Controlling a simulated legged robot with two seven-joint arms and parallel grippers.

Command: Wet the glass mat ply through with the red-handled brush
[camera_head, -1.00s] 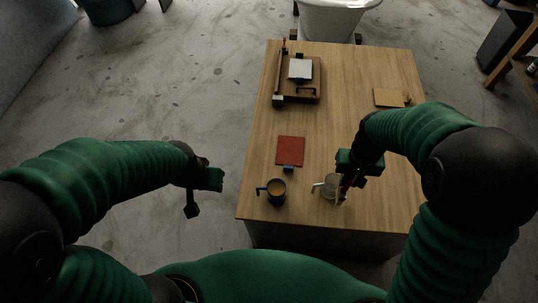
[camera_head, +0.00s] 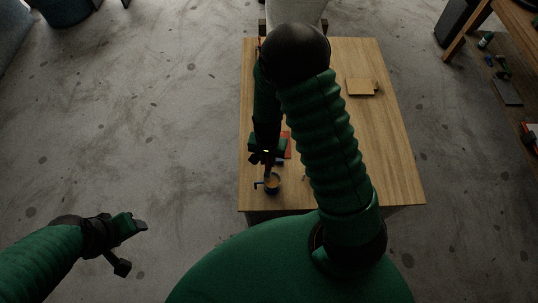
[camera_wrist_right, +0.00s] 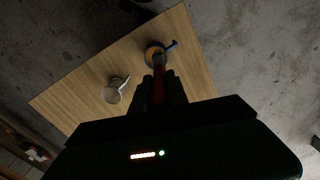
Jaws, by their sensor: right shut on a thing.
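My right gripper (camera_head: 266,161) is shut on the red-handled brush, whose red handle (camera_wrist_right: 157,91) runs between the fingers in the right wrist view. The brush points down at a blue mug (camera_head: 273,188) of amber liquid near the table's front left. The mug also shows in the right wrist view (camera_wrist_right: 150,47). The brush end overlaps the mug's opening; I cannot tell whether it is in the liquid. The glass mat ply is not visible now; my right arm covers that part of the table. My left gripper (camera_head: 133,241) hangs left of the table, and its finger state is unclear.
A clear jug (camera_wrist_right: 113,93) stands beside the mug in the right wrist view. A red square (camera_head: 289,146) lies behind the mug, partly covered. A tan board (camera_head: 360,87) lies at the table's (camera_head: 385,150) back right. The table's right side is otherwise clear.

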